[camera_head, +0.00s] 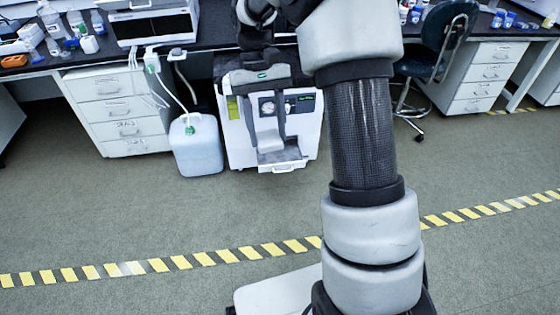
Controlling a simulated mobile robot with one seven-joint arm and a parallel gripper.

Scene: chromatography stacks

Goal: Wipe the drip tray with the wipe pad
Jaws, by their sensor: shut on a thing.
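My gripper (268,133) hangs down in front of a white instrument, its two dark fingers pointing at the floor. It is shut on a light grey piece that appears to be the wipe pad (270,144), held at the fingertips. The drip tray (284,162) is a shallow grey tray with a white front edge, low on the instrument's front. The pad is at or just above the tray's back part; I cannot tell whether they touch. The fingers and pad hide part of the tray and the instrument front.
The white instrument (305,130) stands on the floor under the dark bench. A translucent jug (196,146) with tubing stands close on its left, beside white drawers (120,112). An office chair (438,45) is at the right. The floor before the striped tape (180,261) is clear.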

